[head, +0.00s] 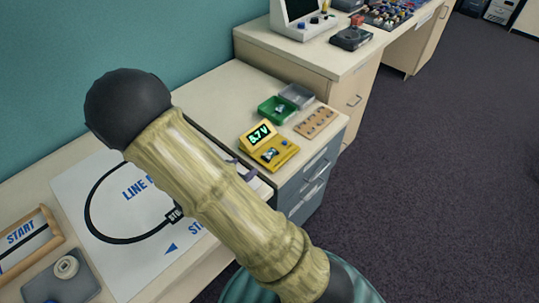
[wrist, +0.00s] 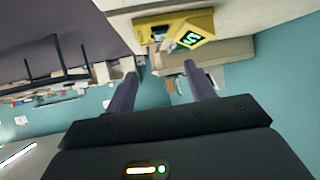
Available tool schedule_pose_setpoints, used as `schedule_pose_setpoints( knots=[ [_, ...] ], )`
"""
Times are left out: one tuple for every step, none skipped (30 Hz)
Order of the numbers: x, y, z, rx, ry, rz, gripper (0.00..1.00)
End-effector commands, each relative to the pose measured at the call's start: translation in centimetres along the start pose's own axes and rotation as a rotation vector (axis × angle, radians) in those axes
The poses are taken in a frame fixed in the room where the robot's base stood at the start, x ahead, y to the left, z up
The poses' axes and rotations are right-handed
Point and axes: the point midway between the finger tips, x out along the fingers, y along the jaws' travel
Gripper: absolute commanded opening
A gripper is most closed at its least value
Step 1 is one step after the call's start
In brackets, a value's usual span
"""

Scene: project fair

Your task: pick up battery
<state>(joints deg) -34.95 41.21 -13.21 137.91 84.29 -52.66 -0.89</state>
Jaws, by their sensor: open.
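A yellow tester (head: 277,158) with a lit display reading about 8.7 V stands on the drawer unit. A small dark item (head: 270,154) lies on its front part; I cannot tell surely whether it is the battery. A green tray (head: 265,113) behind it holds another small dark item (head: 280,110), also unclear. In the wrist view the tester (wrist: 196,30) is upside down, ahead of my fingertips. My gripper (wrist: 160,70) is open, with nothing seen between its fingers. In the head view my arm hides most of it; a finger part shows just left of the tester.
A grey tray (head: 297,95) and a wooden board with holes (head: 316,122) lie close to the tester. A line-track sheet (head: 75,190) covers the desk at left. A higher desk (head: 330,55) with devices stands behind. The floor (head: 440,160) at right is clear.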

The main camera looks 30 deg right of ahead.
Motion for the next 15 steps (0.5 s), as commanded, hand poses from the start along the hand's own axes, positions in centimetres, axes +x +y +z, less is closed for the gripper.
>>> schedule_pose_setpoints(
  knots=[
    [0.8, 0.1, 0.1, 0.000, 0.001, 0.005, 0.54],
    [1.4, 0.1, 0.1, 0.001, 0.001, 0.006, 0.54],
    [2.1, 0.2, 0.1, 0.002, 0.000, 0.007, 0.54],
    [2.6, 0.1, 0.1, 0.002, 0.000, 0.007, 0.54],
    [3.2, 0.2, 0.1, 0.002, -0.001, 0.008, 0.54],
    [4.0, 0.2, 0.1, 0.002, 0.000, 0.008, 0.54],
    [4.5, 0.3, 0.1, 0.003, 0.000, 0.009, 0.54],
    [5.1, 0.3, 0.0, 0.004, 0.000, 0.010, 0.54],
    [5.8, 0.2, 0.1, 0.002, 0.000, 0.008, 0.54],
    [6.3, 0.2, 0.1, 0.003, 0.000, 0.008, 0.54],
    [6.7, 0.2, 0.1, 0.002, -0.001, 0.006, 0.54],
    [7.4, 0.1, 0.1, 0.002, -0.001, 0.005, 0.54],
    [7.9, 0.1, 0.1, 0.001, -0.002, 0.004, 0.54],
    [8.4, 0.1, 0.2, 0.000, -0.002, 0.003, 0.54],
    [9.0, 0.0, 0.2, -0.001, -0.001, 0.001, 0.54]
  ],
)
